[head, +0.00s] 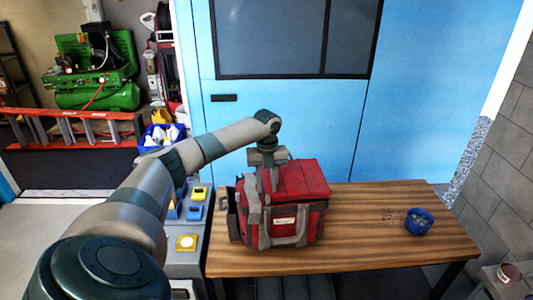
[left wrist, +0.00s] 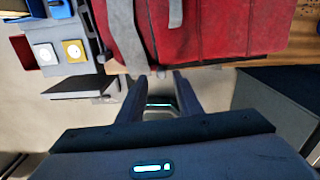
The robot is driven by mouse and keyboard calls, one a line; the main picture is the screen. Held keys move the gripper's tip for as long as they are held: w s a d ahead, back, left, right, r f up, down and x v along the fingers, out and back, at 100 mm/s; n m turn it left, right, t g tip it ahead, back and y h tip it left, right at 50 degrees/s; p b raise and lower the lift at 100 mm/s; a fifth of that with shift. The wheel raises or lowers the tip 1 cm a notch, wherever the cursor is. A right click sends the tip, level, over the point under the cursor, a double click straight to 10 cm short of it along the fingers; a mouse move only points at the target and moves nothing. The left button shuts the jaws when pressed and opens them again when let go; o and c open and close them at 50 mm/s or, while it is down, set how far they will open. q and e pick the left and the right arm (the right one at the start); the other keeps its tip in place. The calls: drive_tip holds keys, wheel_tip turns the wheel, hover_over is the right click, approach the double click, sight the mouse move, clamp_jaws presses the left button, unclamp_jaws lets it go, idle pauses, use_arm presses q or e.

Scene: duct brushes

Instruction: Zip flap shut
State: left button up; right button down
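A red tool bag (head: 305,178) with grey straps stands on the wooden table (head: 375,210). Its red top flap lies over the top; whether the zip is closed cannot be made out. My left gripper (head: 272,186) points down at the bag's top left part and hides some of it. In the left wrist view the gripper (left wrist: 157,85) has its two fingers apart with nothing clearly between them. The bag's red side (left wrist: 225,30) and a grey strap lie just beyond the fingertips. Contact cannot be told. My right gripper is not in view.
A blue bowl (head: 419,222) stands at the table's right, with small dark bits beside it. A side surface with blue and yellow items (head: 197,194) is left of the table. Blue doors (head: 300,120) stand behind.

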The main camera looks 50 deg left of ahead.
sight(267, 195)
use_arm(q)
wheel_tip(267, 195, up, 14)
drive_tip(key=b, duration=0.3)
idle(0.6)
